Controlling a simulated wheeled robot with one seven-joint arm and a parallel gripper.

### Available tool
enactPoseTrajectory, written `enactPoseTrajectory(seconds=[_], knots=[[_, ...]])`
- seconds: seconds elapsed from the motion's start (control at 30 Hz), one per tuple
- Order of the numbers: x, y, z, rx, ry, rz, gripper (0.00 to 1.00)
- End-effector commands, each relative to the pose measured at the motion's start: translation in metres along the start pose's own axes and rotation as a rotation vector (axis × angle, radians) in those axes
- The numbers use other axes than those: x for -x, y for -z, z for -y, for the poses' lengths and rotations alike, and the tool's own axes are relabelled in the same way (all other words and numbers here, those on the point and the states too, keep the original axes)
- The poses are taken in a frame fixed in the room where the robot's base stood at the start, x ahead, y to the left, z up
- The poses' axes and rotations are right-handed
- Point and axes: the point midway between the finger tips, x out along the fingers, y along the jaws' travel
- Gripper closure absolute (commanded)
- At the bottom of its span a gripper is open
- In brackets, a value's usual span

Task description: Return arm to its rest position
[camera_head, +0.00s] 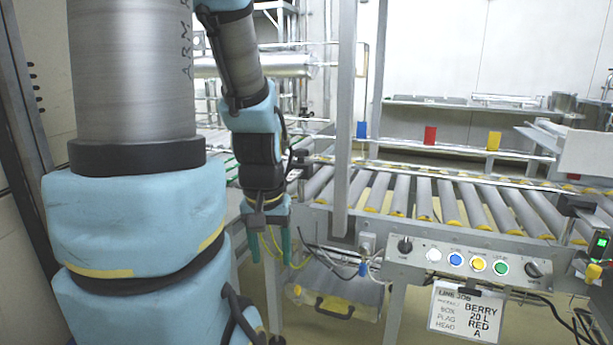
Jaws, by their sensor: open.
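My gripper (270,246) hangs below the end of my arm, left of the picture's middle, pointing down. Its two green fingers are apart, with nothing between them. The arm is folded, with its large blue and grey links filling the left side of the picture. The gripper is in front of the left end of the roller conveyor, left of the control panel (462,262), and appears apart from both.
The roller conveyor (440,182) runs across the middle to the right. An upright grey post (345,120) stands right of my gripper. Blue (361,130), red (430,135) and yellow (493,141) flags stand behind the rollers. A sign (466,311) hangs under the panel. A case (335,298) is below.

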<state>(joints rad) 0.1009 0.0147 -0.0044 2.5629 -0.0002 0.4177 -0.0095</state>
Motion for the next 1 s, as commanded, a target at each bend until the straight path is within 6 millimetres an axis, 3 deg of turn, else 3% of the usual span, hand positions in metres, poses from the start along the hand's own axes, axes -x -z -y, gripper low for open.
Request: enactPoseTrajectory(seconds=[0.03, 0.27, 0.5, 0.7, 0.83, 1.0], knots=[[0.022, 0.004, -0.001, -0.001, -0.001, 0.003, 0.40], [0.074, 0.011, -0.001, -0.003, -0.002, 0.005, 0.40], [0.149, 0.022, -0.002, -0.004, -0.002, 0.006, 0.40], [0.202, 0.030, -0.002, -0.004, -0.002, 0.007, 0.40], [0.220, 0.032, -0.002, -0.004, -0.002, 0.007, 0.40], [0.226, 0.033, -0.002, -0.004, -0.003, 0.007, 0.40]])
